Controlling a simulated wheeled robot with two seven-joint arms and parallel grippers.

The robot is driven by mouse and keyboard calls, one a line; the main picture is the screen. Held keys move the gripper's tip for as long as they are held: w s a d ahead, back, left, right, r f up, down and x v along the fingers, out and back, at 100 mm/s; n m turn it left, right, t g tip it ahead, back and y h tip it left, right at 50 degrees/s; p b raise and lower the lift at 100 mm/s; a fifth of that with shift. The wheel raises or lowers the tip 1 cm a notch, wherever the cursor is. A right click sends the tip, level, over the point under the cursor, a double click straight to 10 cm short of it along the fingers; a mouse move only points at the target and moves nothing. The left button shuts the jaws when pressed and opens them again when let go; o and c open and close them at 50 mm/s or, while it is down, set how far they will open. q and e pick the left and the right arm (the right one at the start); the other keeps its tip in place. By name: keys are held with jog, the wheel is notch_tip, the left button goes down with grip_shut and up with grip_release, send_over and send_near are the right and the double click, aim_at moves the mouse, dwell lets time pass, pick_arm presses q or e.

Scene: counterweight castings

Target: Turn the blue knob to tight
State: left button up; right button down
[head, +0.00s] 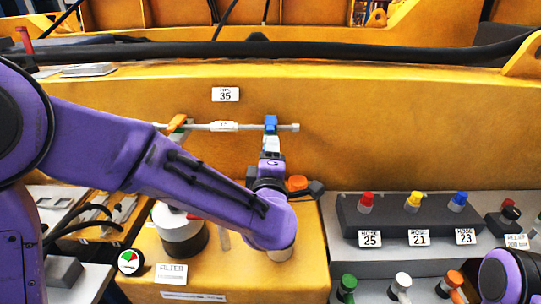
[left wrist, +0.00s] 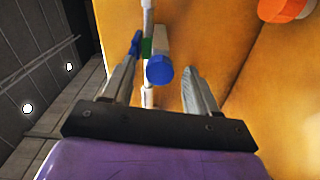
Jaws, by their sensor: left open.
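A blue knob (left wrist: 160,70) with a round face is between the two fingers of my open left gripper (left wrist: 158,82) in the left wrist view. A gap shows on its right; I cannot tell whether the left finger touches it. A blue part (head: 271,124) shows on the thin horizontal pipe (head: 245,127) in the head view, just beyond my left gripper (head: 271,144). Something blue also shows by the left fingertip in the wrist view, and a small green part is beside the knob. No tight marking is readable. My right gripper is not in view.
An orange handle (head: 178,122) is on the same pipe, left of the blue part. A dark control box (head: 398,222) at right carries red, yellow and blue buttons. A dial gauge (head: 130,261) and a round white-topped drum (head: 180,232) stand below my left arm.

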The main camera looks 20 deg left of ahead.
pick_arm(q)
jog(key=b+v, duration=0.2)
jog(key=v, duration=0.7)
jog(key=shift+s, duration=0.3)
jog(key=shift+r, duration=0.1)
